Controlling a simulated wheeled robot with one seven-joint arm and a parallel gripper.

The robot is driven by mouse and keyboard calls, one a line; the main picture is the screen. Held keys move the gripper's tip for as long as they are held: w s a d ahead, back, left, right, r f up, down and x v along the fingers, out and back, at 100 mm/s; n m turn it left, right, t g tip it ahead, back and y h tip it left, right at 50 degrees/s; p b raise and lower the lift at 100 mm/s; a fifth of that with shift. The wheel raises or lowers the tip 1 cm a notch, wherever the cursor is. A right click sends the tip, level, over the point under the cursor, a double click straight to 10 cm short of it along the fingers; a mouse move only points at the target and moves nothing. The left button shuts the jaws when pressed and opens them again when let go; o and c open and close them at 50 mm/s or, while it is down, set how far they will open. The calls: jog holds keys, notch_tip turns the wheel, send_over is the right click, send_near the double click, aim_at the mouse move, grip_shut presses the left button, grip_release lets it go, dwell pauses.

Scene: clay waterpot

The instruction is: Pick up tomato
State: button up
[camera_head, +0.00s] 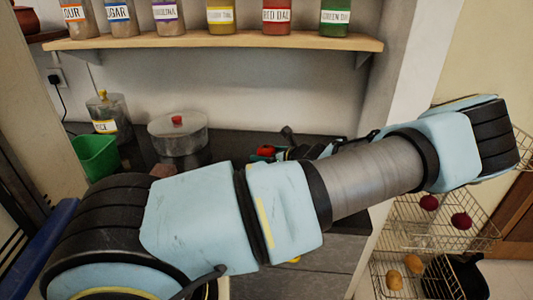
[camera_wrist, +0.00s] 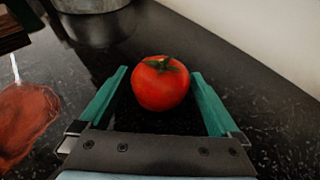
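A red tomato (camera_wrist: 161,84) with a green stem sits on the dark speckled counter (camera_wrist: 265,105) in the wrist view. My gripper (camera_wrist: 160,75) is open, with one green finger on each side of the tomato. A narrow gap shows on the left; on the right the finger is very close, and I cannot tell if it touches. In the head view a small red part of the tomato (camera_head: 266,150) shows beyond my arm, and my arm hides most of the area around it.
A shelf (camera_head: 210,42) with several jars hangs above. A reddish-brown object (camera_wrist: 25,118) lies left of my gripper. A wire rack (camera_head: 420,235) stands at right.

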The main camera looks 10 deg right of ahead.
jog(key=c, duration=1.2)
